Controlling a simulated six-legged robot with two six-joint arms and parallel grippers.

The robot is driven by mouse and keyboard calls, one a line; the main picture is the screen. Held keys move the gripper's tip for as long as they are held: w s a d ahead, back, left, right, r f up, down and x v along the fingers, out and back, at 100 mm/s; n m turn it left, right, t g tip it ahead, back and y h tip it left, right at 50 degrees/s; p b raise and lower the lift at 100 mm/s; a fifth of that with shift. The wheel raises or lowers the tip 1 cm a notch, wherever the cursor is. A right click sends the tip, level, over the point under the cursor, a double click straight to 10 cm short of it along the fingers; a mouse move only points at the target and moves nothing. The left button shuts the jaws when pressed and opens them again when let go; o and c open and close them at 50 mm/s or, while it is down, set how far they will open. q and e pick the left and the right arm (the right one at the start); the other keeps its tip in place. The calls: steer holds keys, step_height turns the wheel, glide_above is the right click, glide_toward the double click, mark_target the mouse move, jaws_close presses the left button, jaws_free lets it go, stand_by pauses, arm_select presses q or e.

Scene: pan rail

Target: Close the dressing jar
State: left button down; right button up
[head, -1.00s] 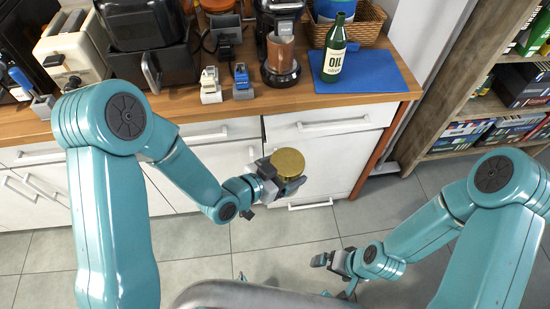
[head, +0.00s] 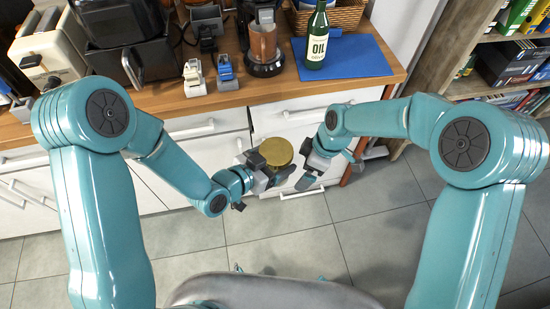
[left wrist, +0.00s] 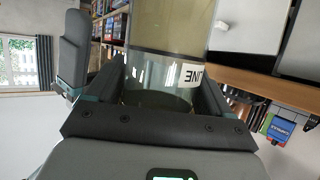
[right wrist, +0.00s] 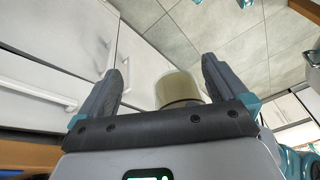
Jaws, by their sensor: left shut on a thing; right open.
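The dressing jar (head: 276,152) shows from above in the head view as a round gold top. I cannot tell whether that lid is tight. My left gripper (head: 272,172) is shut on the jar and holds it in the air in front of the white cabinets. In the left wrist view the jar (left wrist: 165,72) is a see-through cylinder with a white label, gripped between both fingers. My right gripper (head: 303,181) is open and empty just right of the jar. In the right wrist view the jar (right wrist: 178,87) appears beyond the open fingers, apart from them.
A shelf (head: 490,85) stands at right. The tiled floor below is clear.

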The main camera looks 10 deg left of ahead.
mark_target(276, 151)
steer(key=a+r+n+h, duration=0.1)
steer(key=a+r+n, duration=0.1)
steer(key=r+n, duration=0.2)
steer(key=a+r+n+h, duration=0.1)
steer(key=a+r+n, duration=0.2)
steer(key=r+n, duration=0.2)
steer(key=a+r+n+h, duration=0.1)
steer(key=a+r+n, duration=0.2)
steer(key=r+n, duration=0.2)
step_height(276, 151, up, 2)
steer(key=shift+r, duration=0.15)
steer(key=shift+r+n, duration=0.3)
steer(key=shift+n, duration=0.2)
steer(key=shift+a, duration=0.1)
steer(key=shift+f, duration=4.05)
